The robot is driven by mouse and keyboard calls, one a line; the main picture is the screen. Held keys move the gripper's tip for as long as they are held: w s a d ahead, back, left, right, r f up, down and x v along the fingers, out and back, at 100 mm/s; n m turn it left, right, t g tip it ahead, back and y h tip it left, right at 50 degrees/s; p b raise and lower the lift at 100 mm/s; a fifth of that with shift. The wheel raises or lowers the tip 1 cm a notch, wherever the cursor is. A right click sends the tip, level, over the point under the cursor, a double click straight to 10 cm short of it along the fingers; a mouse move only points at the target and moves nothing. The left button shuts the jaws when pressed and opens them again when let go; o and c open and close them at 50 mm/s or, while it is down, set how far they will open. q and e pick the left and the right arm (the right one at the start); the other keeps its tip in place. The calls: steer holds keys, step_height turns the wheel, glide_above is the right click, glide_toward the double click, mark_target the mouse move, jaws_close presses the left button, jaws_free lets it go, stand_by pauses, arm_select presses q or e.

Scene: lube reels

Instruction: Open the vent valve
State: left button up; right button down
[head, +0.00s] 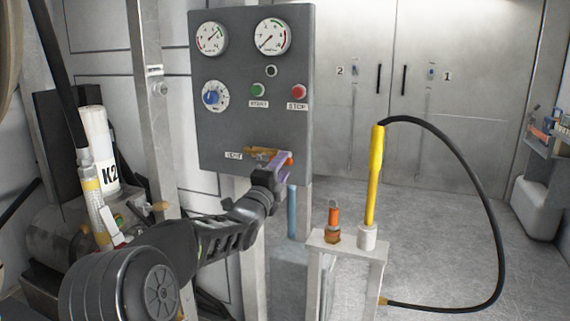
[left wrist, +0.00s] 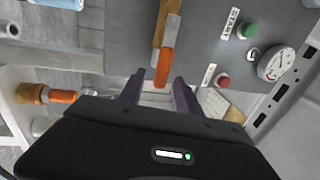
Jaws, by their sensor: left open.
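The vent valve (head: 262,152) is a brass fitting at the bottom of the grey panel, beside a small label that is hard to read. Its orange handle (head: 290,160) shows at the right end, partly covered by my gripper. In the left wrist view the valve's orange handle (left wrist: 166,62) extends from the brass body (left wrist: 166,25), and its end lies between my fingers. My left gripper (head: 272,162) is open at the valve, with purple-grey fingers that also show in the left wrist view (left wrist: 158,80). I cannot tell whether they touch the handle. My right gripper is out of view.
The grey panel (head: 240,120) carries two gauges, a blue knob (head: 211,97), a green start button (head: 258,90) and a red stop button (head: 299,91). A stand (head: 345,247) at right holds a yellow lance (head: 375,180) with a black hose. Open floor lies behind.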

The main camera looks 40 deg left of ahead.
arm_select(q)
steer(key=v, duration=0.4)
steer(key=shift+s+d+f, duration=0.1)
steer(key=shift+s+f, duration=0.05)
steer(key=shift+s, duration=0.1)
stand_by(0.3)
